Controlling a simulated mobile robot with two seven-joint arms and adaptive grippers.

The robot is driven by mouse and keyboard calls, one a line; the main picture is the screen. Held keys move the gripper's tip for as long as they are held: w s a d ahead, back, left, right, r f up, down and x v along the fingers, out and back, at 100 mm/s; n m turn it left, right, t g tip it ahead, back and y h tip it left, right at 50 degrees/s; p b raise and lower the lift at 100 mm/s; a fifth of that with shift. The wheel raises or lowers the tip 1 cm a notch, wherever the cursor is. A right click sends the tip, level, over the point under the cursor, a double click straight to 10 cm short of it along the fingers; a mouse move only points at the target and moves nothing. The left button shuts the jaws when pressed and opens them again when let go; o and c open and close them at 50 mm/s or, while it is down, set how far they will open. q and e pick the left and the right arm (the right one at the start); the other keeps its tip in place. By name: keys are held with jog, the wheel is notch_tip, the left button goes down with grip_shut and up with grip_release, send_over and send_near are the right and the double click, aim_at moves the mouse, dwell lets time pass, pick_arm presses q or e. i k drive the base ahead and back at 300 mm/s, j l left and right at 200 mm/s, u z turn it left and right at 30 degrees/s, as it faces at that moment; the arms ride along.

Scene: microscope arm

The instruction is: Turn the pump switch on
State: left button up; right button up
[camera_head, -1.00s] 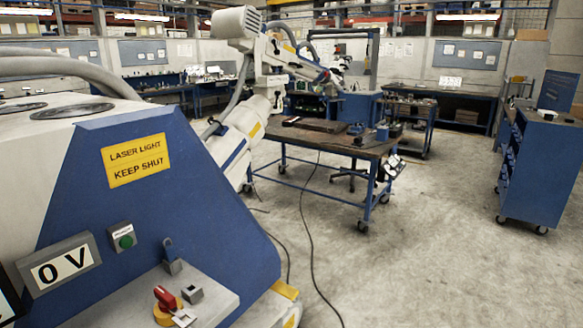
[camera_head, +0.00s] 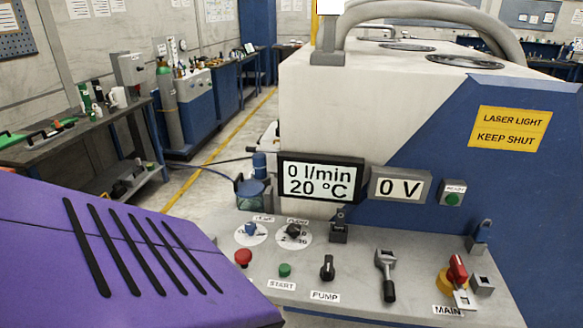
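The display (camera_head: 321,178) above the panel reads 0 l/min and 20 °C. Neither of my grippers is in view.
Around the switch are a green START button (camera_head: 285,270), a red mushroom button (camera_head: 243,257), a dark lever (camera_head: 387,275) and the red-yellow MAIN switch (camera_head: 455,275). A purple slotted housing (camera_head: 120,255) fills the lower left. A yellow-lined floor lies behind.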

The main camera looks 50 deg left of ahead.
aim_at(327, 272)
jog(key=u, duration=1.4)
jog(key=k+j, duration=0.15)
jog(key=j, duration=0.15)
